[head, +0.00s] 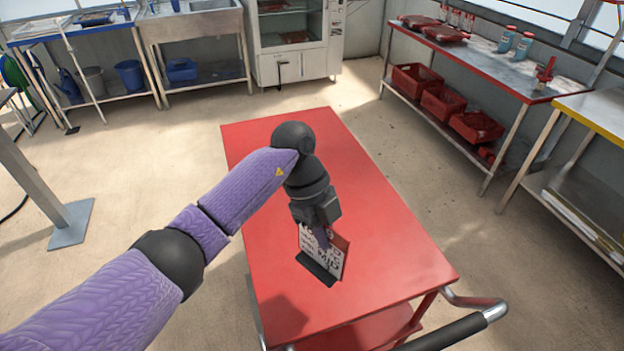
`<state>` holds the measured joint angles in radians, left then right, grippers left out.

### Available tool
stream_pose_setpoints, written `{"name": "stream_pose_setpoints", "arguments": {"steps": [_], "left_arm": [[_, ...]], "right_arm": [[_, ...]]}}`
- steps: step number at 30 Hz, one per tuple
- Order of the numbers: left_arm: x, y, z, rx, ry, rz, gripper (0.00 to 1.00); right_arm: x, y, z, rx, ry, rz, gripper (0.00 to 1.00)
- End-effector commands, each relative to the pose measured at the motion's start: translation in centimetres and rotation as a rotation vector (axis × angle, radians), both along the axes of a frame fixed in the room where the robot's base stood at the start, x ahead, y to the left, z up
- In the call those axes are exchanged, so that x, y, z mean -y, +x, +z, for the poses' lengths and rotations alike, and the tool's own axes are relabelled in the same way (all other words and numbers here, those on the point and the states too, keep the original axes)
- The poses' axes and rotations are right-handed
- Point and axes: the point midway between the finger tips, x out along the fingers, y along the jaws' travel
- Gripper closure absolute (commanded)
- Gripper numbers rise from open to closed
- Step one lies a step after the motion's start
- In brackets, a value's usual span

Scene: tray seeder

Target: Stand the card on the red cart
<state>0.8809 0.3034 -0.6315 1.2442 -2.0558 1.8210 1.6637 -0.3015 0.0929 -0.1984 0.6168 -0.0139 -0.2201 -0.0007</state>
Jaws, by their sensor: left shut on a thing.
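The red cart (390,245) stands in front of me, with its flat red top largely bare. The card (331,262) is a white panel with dark lettering and a black foot along its lower edge. It is upright, slightly tilted in the picture, over the middle-front part of the cart top. My left gripper (322,232) comes down from above and is shut on the card's upper part, hiding some of it. The black foot looks at or very near the cart top; I cannot tell whether it touches. My right gripper is not in view.
The cart's dark handle (455,331) is at the front right. A sink (195,25) and a cabinet (298,40) stand at the back. Floor around the cart is clear.

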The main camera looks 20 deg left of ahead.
Motion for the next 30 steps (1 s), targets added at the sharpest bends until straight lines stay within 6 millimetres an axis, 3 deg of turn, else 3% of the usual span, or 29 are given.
{"name": "stream_pose_setpoints", "arguments": {"steps": [6,11,18,27,30], "left_arm": [[-1.4,0.2,-0.6,0.001,0.001,0.708,1.0],[-2.5,0.3,-0.9,0.002,0.001,1.015,1.0],[-2.8,0.3,-6.3,-0.005,0.004,1.085,1.0],[-2.8,0.3,-11.2,-0.004,0.005,1.082,1.0],[-2.8,0.4,-11.2,-0.001,0.004,1.08,1.0]], "right_arm": [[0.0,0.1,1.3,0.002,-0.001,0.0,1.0],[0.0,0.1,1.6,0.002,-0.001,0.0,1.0],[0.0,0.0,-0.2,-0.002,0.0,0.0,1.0],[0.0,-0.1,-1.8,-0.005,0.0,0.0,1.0],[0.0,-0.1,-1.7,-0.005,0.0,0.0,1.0]]}}
